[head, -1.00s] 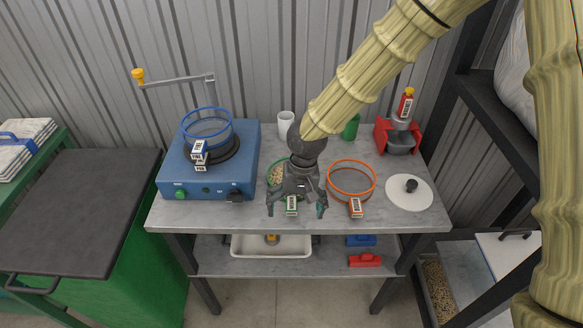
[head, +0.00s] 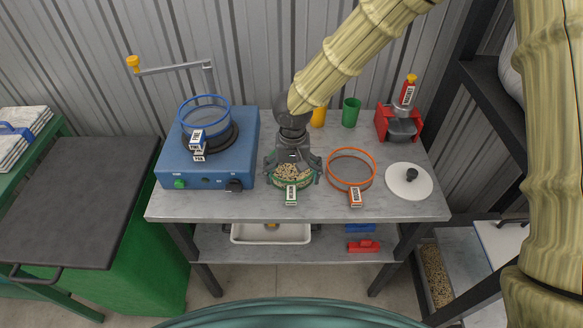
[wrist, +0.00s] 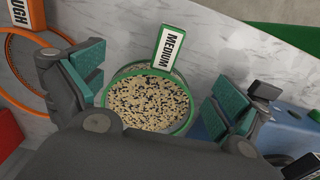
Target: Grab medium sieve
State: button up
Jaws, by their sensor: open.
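The medium sieve (head: 293,183) is a round green-rimmed sieve full of pale and dark grains, standing on the grey table. Its white tag (head: 291,195) points toward the front edge. In the wrist view the sieve (wrist: 150,127) lies between the two fingers, and its tag reads MEDIUM (wrist: 171,48). My gripper (head: 293,172) is open over the sieve, with one teal-padded finger on each side and a gap to the rim visible on both. The gripper hides the back of the sieve in the head view. I cannot tell the exact height of the fingertips above the table.
An orange sieve (head: 353,186) stands close on the right, beside a white lid (head: 409,193). A blue machine (head: 207,173) carrying a blue sieve (head: 204,100) is on the left. Yellow (head: 319,117) and green (head: 351,113) cups and a red holder (head: 386,124) stand behind.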

aim_at(291, 186)
jog(key=shift+w+a+f+p, duration=0.15)
jog(key=shift+f+p, duration=0.6)
jog(key=shift+f, duration=0.55)
jog(key=shift+f+p, duration=0.3)
jog(key=shift+f, duration=0.95)
grip_shut()
